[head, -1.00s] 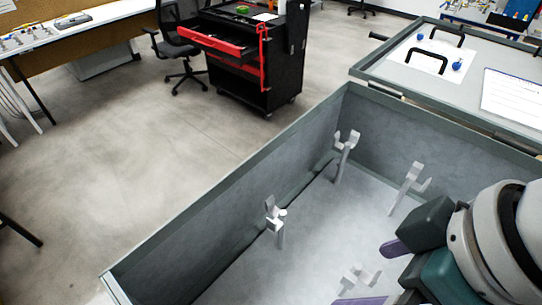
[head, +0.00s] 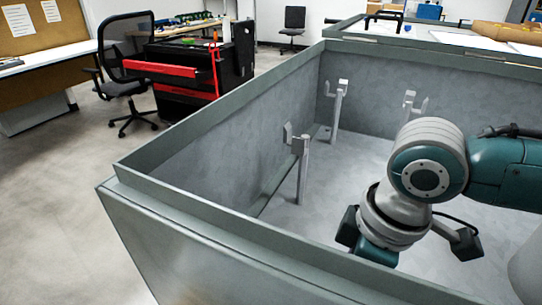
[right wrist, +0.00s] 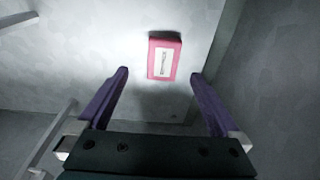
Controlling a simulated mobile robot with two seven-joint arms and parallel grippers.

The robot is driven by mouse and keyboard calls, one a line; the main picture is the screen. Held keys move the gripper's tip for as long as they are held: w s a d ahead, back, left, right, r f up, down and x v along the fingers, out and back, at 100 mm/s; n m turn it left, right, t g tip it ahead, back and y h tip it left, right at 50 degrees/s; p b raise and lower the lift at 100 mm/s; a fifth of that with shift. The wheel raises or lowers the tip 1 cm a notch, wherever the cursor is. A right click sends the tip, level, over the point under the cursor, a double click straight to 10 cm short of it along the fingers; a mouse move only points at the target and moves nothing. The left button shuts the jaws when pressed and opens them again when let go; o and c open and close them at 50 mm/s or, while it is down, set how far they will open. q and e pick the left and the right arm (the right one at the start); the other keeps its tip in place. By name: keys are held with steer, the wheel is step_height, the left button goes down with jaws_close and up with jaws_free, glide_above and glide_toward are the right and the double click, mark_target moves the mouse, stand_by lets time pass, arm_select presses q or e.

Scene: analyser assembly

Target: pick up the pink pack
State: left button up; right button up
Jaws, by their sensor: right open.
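The pink pack (right wrist: 164,58) shows in the right wrist view as a pink block with a white label on its face. It lies on the grey floor of the bin, ahead of my right gripper (right wrist: 160,74). The two purple fingers are spread wide and empty, and the pack appears between and beyond their tips, apart from both. In the head view my right arm reaches down into the bin, and its fingertips are hidden. The pack cannot be seen in the head view. My left gripper is in neither view.
The grey bin (head: 215,213) has raised walls around my right arm. Several upright grey hook posts (head: 301,165) stand inside it, and one post (right wrist: 50,140) is close to the left finger in the wrist view. A wall rises at the right there.

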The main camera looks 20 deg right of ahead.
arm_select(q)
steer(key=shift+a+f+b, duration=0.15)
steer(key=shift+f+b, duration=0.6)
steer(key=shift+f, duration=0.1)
arm_select(e)
steer(key=f, duration=0.3)
steer(key=a+f, duration=0.1)
steer(key=f, duration=0.1)
steer(key=shift+w+f, duration=0.25)
steer(key=shift+f, duration=0.1)
steer(key=c, duration=0.9)
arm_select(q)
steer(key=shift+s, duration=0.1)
arm_select(e)
steer(key=c, duration=0.6)
